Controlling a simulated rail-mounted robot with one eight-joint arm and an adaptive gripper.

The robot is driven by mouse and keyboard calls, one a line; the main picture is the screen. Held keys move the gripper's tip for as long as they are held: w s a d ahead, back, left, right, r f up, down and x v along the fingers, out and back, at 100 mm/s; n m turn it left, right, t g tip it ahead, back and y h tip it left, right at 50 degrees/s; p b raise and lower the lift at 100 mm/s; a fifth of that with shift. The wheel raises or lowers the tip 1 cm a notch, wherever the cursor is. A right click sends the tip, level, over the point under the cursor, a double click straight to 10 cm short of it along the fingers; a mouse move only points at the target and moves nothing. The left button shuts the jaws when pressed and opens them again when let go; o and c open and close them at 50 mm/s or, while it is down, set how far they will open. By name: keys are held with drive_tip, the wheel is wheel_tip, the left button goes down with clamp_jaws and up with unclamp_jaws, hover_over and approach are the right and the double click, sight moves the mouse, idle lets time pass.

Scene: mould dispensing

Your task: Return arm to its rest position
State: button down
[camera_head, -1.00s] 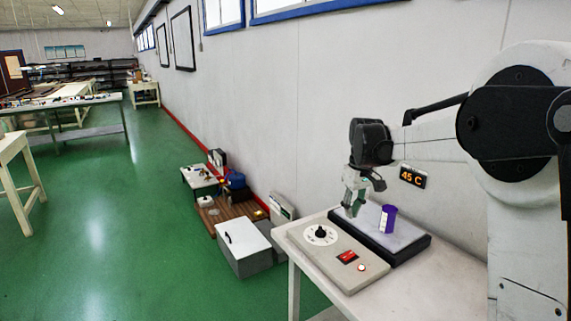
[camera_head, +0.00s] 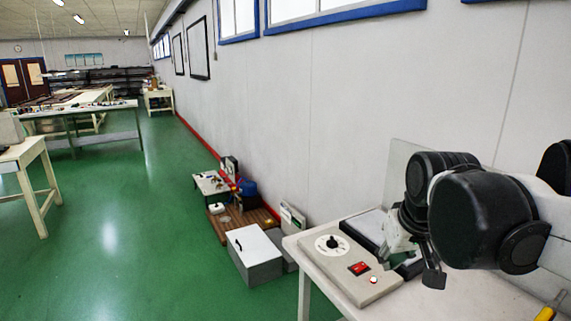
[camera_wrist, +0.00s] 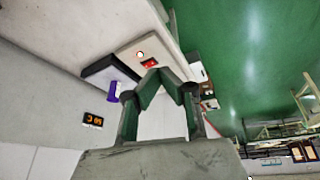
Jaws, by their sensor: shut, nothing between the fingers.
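My gripper (camera_head: 418,268) is at the right in the head view, in front of the control box and the dark-edged plate. My dark wrist and arm links cover much of the right of the head view. The purple cup (camera_wrist: 114,91) stands on the dark-edged plate (camera_wrist: 97,70) in the wrist view, apart from my fingers. The cup is hidden behind my arm in the head view.
The beige control box (camera_head: 345,262), with a dial and red switch, sits on the white table (camera_head: 300,243). A grey box (camera_head: 256,262) and a low wooden platform (camera_head: 232,228) stand on the open green floor.

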drive_tip(key=s+f+m+t, duration=0.1)
drive_tip(key=s+f, duration=0.4)
drive_tip(key=s, duration=0.6)
drive_tip(key=shift+s+a+f+m+t, duration=0.2)
drive_tip(key=shift+s+f+m+t, duration=0.1)
drive_tip(key=shift+t, duration=0.3)
